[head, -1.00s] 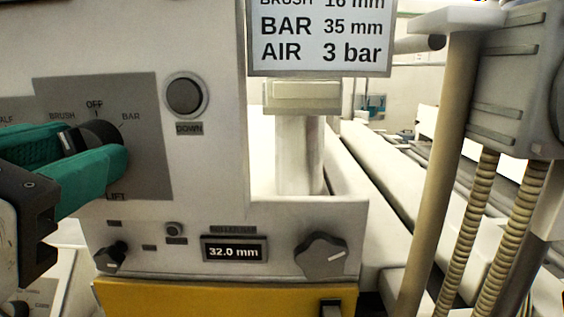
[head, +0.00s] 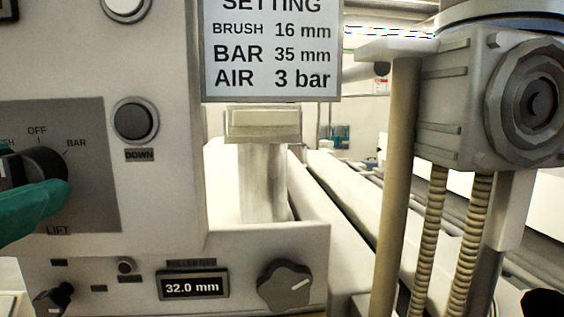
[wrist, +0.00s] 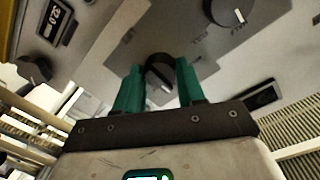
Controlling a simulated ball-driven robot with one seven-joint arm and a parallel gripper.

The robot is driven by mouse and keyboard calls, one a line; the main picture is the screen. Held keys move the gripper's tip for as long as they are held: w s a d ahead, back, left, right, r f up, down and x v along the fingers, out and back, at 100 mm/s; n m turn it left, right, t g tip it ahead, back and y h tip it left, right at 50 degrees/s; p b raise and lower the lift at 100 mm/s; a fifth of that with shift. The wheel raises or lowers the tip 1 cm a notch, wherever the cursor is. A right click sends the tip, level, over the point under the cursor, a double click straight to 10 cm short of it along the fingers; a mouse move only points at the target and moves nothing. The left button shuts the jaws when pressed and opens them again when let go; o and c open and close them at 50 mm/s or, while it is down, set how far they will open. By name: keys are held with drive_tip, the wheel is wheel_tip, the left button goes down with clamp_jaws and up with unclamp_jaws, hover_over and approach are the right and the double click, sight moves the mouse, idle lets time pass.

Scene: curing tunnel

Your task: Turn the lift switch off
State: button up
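The lift switch (head: 47,163) is a dark rotary knob on a grey plate (head: 88,205) marked LIFT, with OFF at the top and BAR to its right. It sits at the left edge of the head view. The knob also shows at the middle of the wrist view (wrist: 160,72). My gripper (wrist: 160,84) has two teal fingers, one on either side of the knob, with a gap between them. I cannot tell whether they touch it. In the head view one finger covers the knob's lower front, and its pointer is hard to read.
A DOWN button (head: 134,120) is right of the plate. Below are a display (head: 192,287) reading 32.0 mm and a star-shaped knob (head: 285,284). A setting sign (head: 271,52) is above. A post (head: 398,180) and ribbed hoses (head: 428,240) stand at the right.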

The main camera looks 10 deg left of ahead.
drive_tip(key=o, duration=0.4)
drive_tip(key=b+v, duration=0.1)
drive_tip(key=v, duration=0.9)
drive_tip(key=shift+s+d, duration=0.1)
drive_tip(key=shift+s, duration=0.3)
